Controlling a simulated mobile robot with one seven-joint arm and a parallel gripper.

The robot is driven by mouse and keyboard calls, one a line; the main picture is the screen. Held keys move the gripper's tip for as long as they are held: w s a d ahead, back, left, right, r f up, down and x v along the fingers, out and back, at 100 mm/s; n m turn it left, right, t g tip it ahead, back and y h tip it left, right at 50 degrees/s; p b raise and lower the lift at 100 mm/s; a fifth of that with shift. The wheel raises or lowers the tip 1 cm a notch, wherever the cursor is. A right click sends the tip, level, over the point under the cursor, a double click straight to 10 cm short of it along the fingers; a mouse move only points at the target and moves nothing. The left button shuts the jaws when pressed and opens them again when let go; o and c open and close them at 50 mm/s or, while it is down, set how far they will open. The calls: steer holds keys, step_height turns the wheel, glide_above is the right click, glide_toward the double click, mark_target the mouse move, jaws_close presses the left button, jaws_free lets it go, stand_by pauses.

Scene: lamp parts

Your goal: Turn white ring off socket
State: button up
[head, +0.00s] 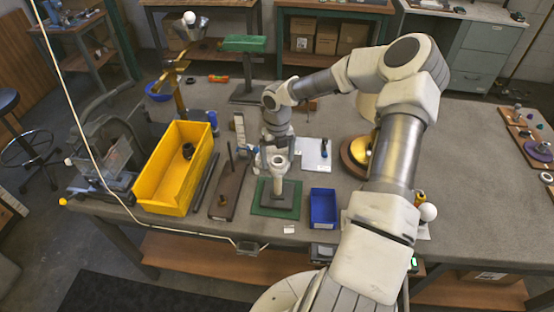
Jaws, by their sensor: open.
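A pale socket stands upright on a dark base on the green mat (263,208) near the front edge of the table. A white ring (278,162) sits at the top of the socket (279,181). My gripper (278,153) points down from above, directly over the ring. Its jaws are open. The fingertips are small and partly merge with the ring in this view, so I cannot tell whether they touch it.
A yellow bin (163,194) holding a dark ring stands left. A brown peg board (224,205) is beside the mat. A blue bin (323,208) stands close right. A white bulb (428,212) lies farther right, past my arm.

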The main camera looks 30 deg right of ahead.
steer(key=m+b, duration=0.1)
steer(key=m, duration=0.3)
steer(key=shift+d, duration=0.1)
steer(key=m, duration=0.3)
steer(key=shift+m, duration=0.3)
steer(key=m+b, duration=0.2)
steer(key=m, duration=0.2)
steer(key=shift+s+d+m, duration=0.1)
steer(key=shift+s+m, duration=0.05)
steer(key=shift+m, duration=1.45)
steer(key=shift+s, duration=0.1)
steer(key=c, duration=1.4)
steer(key=shift+o, duration=0.2)
steer(key=shift+r+n+p, duration=0.15)
steer(key=shift+n+p, duration=0.2)
steer(key=shift+n, duration=0.05)
steer(key=shift+n+p, duration=1.8)
steer(key=shift+n, duration=1.3)
